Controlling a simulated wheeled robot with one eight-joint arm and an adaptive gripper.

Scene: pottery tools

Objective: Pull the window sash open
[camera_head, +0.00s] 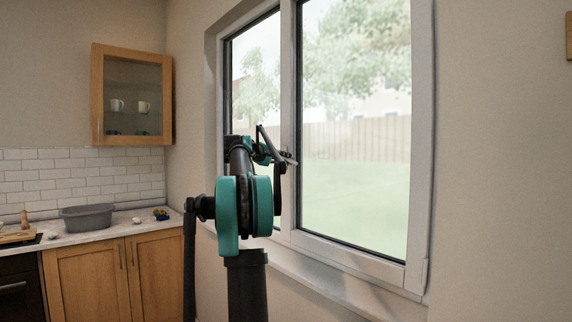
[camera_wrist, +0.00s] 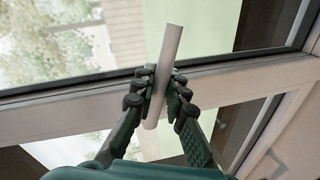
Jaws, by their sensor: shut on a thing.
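The window sash (camera_head: 421,150) is a white-framed pane on the right of the window, with trees, a fence and grass seen through its glass. Its pale handle (camera_wrist: 170,45) is a slim bar crossing the frame in the wrist view. My gripper (camera_wrist: 163,84) is shut on the handle, with dark padded fingers on either side of it. In the head view my gripper (camera_head: 283,160) is at the sash's left stile, partly hidden by my arm. I cannot tell whether the sash stands slightly ajar.
A wooden glass-front cabinet (camera_head: 132,95) hangs on the wall at the left. Below it a counter (camera_head: 110,231) holds a grey basin (camera_head: 86,217) and small items. The window sill (camera_head: 330,284) juts out under the sash.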

